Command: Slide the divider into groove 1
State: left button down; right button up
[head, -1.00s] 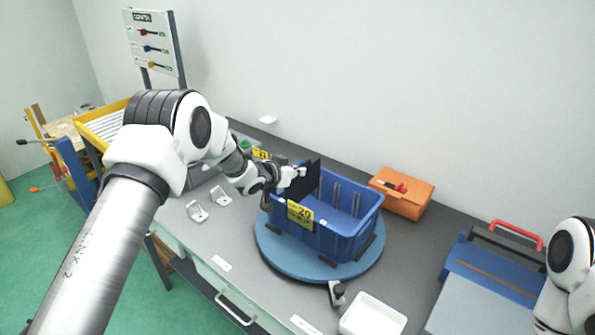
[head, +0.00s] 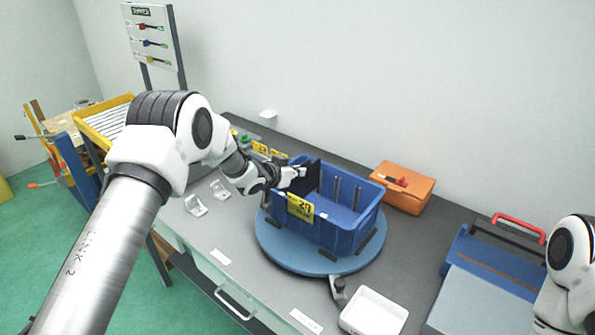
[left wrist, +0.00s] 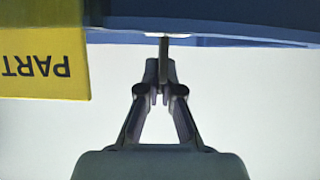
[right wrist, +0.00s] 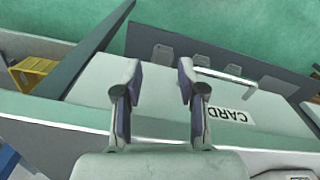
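The divider (head: 311,178) is a thin black plate, held upright at the left end of the blue bin (head: 346,237). Its lower part is hidden behind the bin's near wall. My left gripper (head: 300,172) is at the bin's left end, shut on the divider. The left wrist view shows the fingertips (left wrist: 163,70) closed on its thin edge (left wrist: 164,47), just by the blue bin. Grey upright groove rails (head: 336,189) show inside the bin; I cannot tell which is groove 1 or whether the divider is in a groove. My right gripper (right wrist: 157,75) is open and empty.
The bin, with a yellow label (head: 300,207), stands on a round blue turntable (head: 282,252). An orange box (head: 415,199) is behind right, a white tray (head: 372,313) in front right. Metal brackets (head: 196,205) lie left. The right wrist view shows a drawer handle (right wrist: 225,75).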

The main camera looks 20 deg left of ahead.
pick_arm(q)
jog(key=shift+f+b, duration=0.7)
jog(key=shift+f, duration=0.4)
jog(key=c, duration=1.2)
grip_release()
jog(key=shift+s, duration=0.1)
jog(key=shift+c, duration=0.2)
jog(key=v, duration=1.2)
